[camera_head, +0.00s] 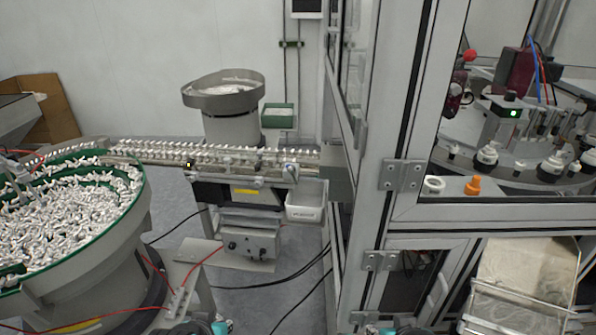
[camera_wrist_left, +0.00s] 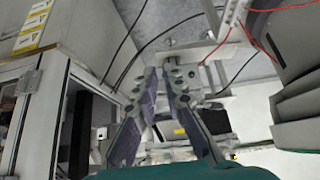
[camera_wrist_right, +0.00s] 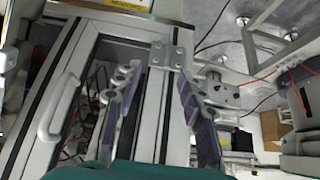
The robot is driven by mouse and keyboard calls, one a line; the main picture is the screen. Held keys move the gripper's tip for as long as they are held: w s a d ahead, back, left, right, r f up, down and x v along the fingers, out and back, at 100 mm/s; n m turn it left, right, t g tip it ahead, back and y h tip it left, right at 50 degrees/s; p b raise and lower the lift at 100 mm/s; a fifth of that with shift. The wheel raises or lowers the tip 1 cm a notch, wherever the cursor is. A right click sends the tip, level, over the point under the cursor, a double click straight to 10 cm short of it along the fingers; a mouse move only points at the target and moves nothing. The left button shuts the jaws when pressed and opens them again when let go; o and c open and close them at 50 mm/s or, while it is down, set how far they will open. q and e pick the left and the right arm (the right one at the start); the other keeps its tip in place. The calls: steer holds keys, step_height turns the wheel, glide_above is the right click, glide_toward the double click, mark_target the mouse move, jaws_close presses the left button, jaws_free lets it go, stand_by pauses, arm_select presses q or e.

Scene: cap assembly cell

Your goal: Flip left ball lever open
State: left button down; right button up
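A lever with a red ball knob (camera_head: 470,55) shows inside the machine at the upper right of the head view. Its lower part is dark and small, so I cannot tell its position. No ball lever can be made out in either wrist view. My left gripper (camera_wrist_left: 161,72) is empty, its two fingers apart with a narrow gap at the tips. My right gripper (camera_wrist_right: 160,78) is empty and open wider. In the head view only small parts of my arms show at the bottom edge, far from the red ball.
The machine's grey frame (camera_head: 400,130) stands between the bowl feeder (camera_head: 140,235) at left and the rotary table (camera_head: 525,180). A conveyor (camera_head: 220,152) runs into the frame. An orange part (camera_head: 472,185) sits on the ledge. A metal chute (camera_head: 525,285) is lower right. Red and black cables cross the floor area.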

arm_select(q)
steer(key=w+d+r+n+t+h+p, duration=0.25)
steer(key=w+d+r+h, duration=0.2)
steer(key=w, duration=0.45)
steer(key=w+d+r+n+t+h+p, duration=0.1)
steer(key=w+d+r+n+h+p, duration=0.3)
steer(key=w, duration=0.5)
steer(key=w+a+r+n+t+p, duration=0.1)
steer(key=w+a+r+n+t, duration=0.1)
steer(key=w, duration=0.3)
steer(key=w+a+r+n+t+h+p, duration=0.1)
steer(key=w+a+r+n+t, duration=0.2)
steer(key=w+a+n, duration=0.2)
steer(key=shift+w+a+r+p, duration=0.2)
steer(key=shift+r+p, duration=0.1)
steer(key=shift+p, duration=0.05)
steer(key=shift+t, duration=0.25)
steer(key=w+d+r+b, duration=0.1)
steer(key=w+d+b, duration=0.1)
steer(key=w+d, duration=0.5)
steer(key=shift+w+d+r, duration=0.2)
steer(key=shift+d+r, duration=0.1)
steer(key=shift+d, duration=0.6)
